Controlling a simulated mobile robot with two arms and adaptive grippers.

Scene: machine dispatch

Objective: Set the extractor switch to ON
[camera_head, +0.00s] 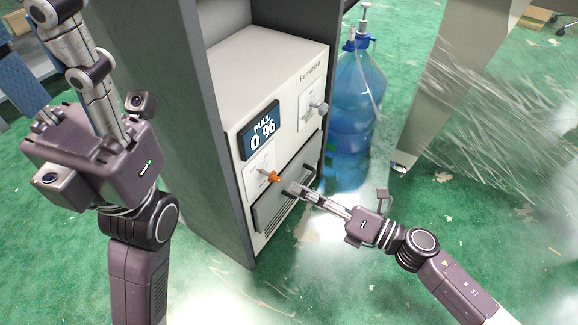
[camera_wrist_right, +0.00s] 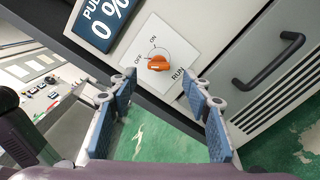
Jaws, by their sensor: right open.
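The extractor switch is an orange rotary knob (camera_head: 274,177) on a white plate on the machine's front, below the display. In the right wrist view the knob (camera_wrist_right: 159,63) sits among the labels OFF, ON and RUN. Its exact pointing direction is hard to tell. My right gripper (camera_head: 293,188) is close to the knob in the head view. In the wrist view its blue-padded fingers (camera_wrist_right: 165,92) are spread apart with nothing between them, and the knob lies beyond their tips. My left gripper (camera_head: 32,40) is raised at the upper left, away from the machine, with its fingers apart.
The display (camera_head: 260,131) reads PULL 0 %. A black bar handle (camera_wrist_right: 268,62) is on the front panel beside the switch plate. The dark cabinet side (camera_head: 190,120) stands left of the machine. Blue water bottles (camera_head: 355,105) stand to its right, near clear plastic wrap (camera_head: 490,110).

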